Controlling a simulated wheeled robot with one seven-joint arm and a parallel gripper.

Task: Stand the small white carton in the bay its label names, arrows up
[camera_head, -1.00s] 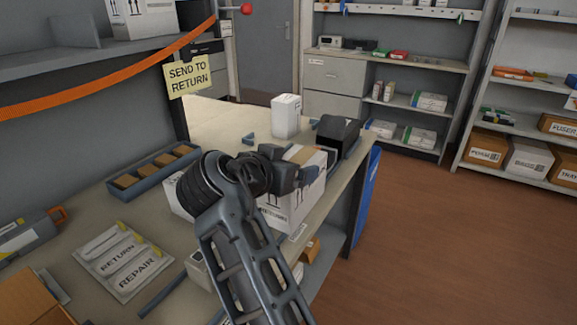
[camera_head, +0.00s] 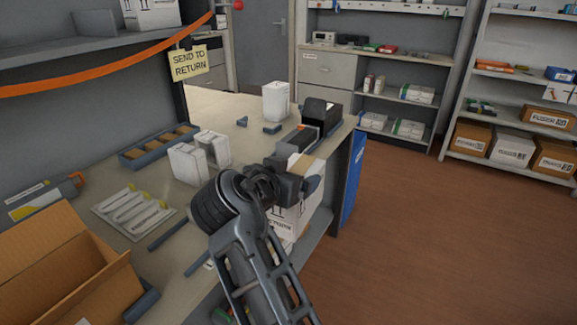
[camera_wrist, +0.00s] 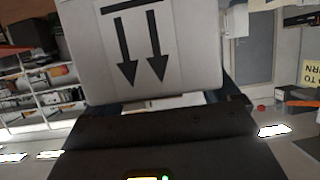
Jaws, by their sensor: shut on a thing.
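My gripper (camera_head: 298,180) is shut on a white carton (camera_head: 287,222) with a tan top and holds it upright at the bench's front edge. Black arrows on its side point up in the head view; my gripper's body hides part of it. In the upside-down wrist view the carton (camera_wrist: 160,50) shows two large arrows pointing down in the picture. Its label print is too small to read. Other small white cartons stand on the bench: a pair at the middle (camera_head: 188,164) and one farther back (camera_head: 276,102). A yellow sign (camera_head: 188,64) reads "SEND TO RETURN".
Short blue-grey strips (camera_head: 168,236) lie on the bench (camera_head: 205,195). A black device (camera_head: 322,113) stands at its right end. A blue-grey tray (camera_head: 140,160), a repair mat (camera_head: 133,211) and an open brown box (camera_head: 65,275) are at left. The floor (camera_head: 430,225) is clear at right.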

